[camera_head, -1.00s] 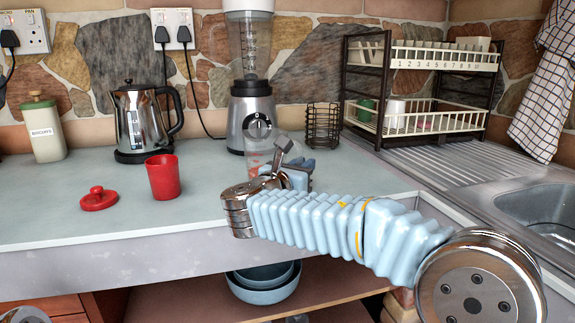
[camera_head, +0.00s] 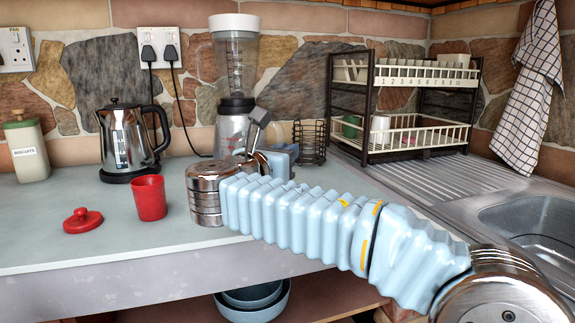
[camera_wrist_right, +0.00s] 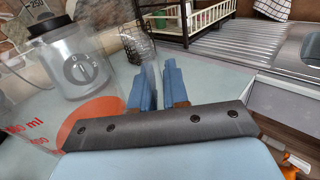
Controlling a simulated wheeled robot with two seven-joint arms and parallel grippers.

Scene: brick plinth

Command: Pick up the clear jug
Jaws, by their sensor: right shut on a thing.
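The clear jug (camera_head: 238,142) is see-through and hard to make out in the head view, in front of the blender base. In the right wrist view the jug (camera_wrist_right: 92,132) fills the left side, with red markings and a large red patch. My right gripper (camera_head: 284,155) is partly hidden by its own wrist in the head view. In the wrist view its blue fingers (camera_wrist_right: 158,84) are close together with the jug's clear edge between them, so it is shut on the jug. My left gripper is not in view.
The blender (camera_head: 235,75) stands behind the jug, with a wire basket (camera_head: 310,140) to its right. A kettle (camera_head: 127,140), red cup (camera_head: 149,197) and red lid (camera_head: 82,220) are on the left. A dish rack (camera_head: 415,135) and sink (camera_head: 535,225) are on the right.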

